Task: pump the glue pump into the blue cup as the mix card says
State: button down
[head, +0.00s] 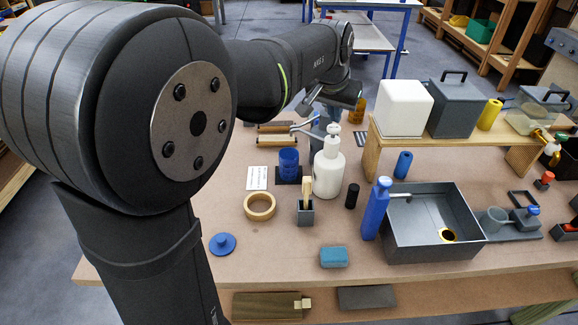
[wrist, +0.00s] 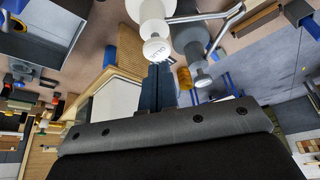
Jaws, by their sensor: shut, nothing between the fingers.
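In the head view the fingers are hard to make out near the pump.
A blue bottle (head: 376,212), a grey tray (head: 432,250) and a wooden shelf (head: 390,155) are at right.

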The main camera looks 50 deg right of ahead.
jog(key=shift+f, duration=0.2)
jog(key=shift+f, duration=1.25)
jog(key=shift+r, duration=1.45)
jog(key=shift+f, duration=0.15)
jog(key=shift+f, duration=1.3)
jog(key=shift+r, duration=1.45)
